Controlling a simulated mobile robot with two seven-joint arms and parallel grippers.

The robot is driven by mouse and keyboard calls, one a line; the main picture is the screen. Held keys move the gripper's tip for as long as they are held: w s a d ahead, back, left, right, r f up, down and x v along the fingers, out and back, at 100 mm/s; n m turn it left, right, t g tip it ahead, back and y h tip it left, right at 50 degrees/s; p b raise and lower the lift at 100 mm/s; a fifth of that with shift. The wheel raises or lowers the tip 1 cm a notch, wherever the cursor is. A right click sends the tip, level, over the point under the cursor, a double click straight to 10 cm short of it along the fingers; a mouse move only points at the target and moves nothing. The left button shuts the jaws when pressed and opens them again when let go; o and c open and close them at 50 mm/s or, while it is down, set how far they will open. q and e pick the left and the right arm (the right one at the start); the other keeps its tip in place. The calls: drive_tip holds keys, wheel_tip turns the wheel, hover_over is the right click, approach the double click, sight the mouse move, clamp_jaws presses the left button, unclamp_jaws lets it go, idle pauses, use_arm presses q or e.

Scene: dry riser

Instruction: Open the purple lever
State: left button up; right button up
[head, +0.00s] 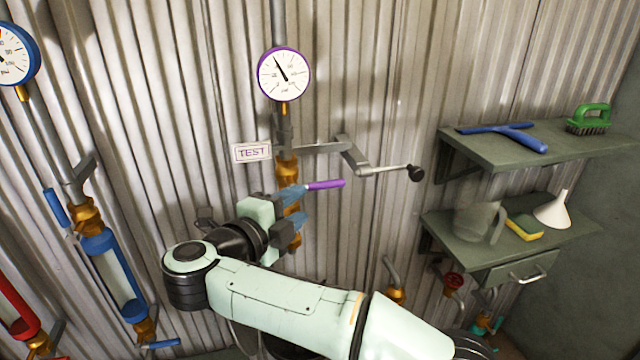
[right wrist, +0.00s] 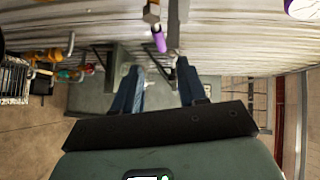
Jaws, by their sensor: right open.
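The purple lever (head: 326,184) sticks out to the right from the brass valve on the purple-rimmed gauge's pipe, roughly level. It also shows in the right wrist view (right wrist: 158,40), just beyond the fingertips. My right gripper (head: 298,208) is open in front of the pipe, its blue-grey fingers close to the left end of the lever. In the right wrist view its fingers (right wrist: 160,75) are spread with nothing between them. Whether a finger touches the lever cannot be told. My gripper hides part of the valve. My left gripper is not in view.
A crank with a black knob (head: 415,173) juts out above and right of the lever. The purple-rimmed gauge (head: 284,74) and TEST sign (head: 251,152) are above. Blue-handled pipework (head: 118,275) is left. Shelves (head: 535,150) with a brush and funnel are right.

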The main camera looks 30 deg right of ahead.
sight(325, 187)
drive_tip(key=p+x, duration=0.1)
drive_tip(key=x, duration=1)
drive_tip(key=shift+w+d, duration=0.25)
drive_tip(key=shift+d, duration=0.1)
clamp_jaws()
